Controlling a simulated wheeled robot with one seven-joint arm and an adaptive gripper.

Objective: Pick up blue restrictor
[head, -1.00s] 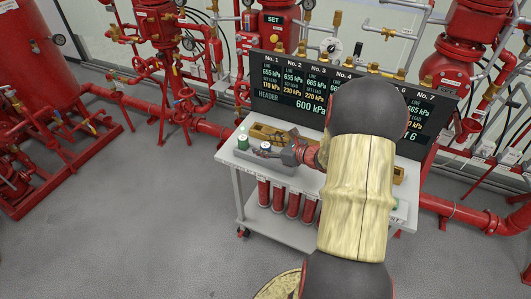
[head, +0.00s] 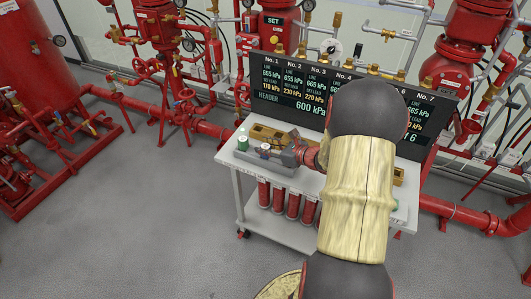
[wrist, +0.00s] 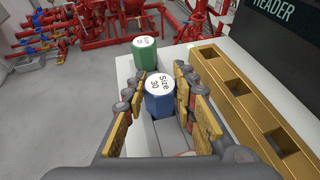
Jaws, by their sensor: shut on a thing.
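The blue restrictor (wrist: 160,104) is a short blue piece with a white top marked "Size 30". In the wrist view it stands between the two gold-padded fingers of my gripper (wrist: 160,84), which is shut on it. In the head view the restrictor's pale top (head: 265,147) shows at the left end of the cart, and my gripper (head: 272,145) reaches it from the right. Its lower part is partly hidden, so I cannot tell whether it still touches the grey surface below.
A green restrictor (wrist: 144,53) with a white top stands just beyond the blue one. A brass-coloured rack (wrist: 235,95) with square openings lies to the right. The cart (head: 228,156) has a dark display board (head: 300,95) along its back.

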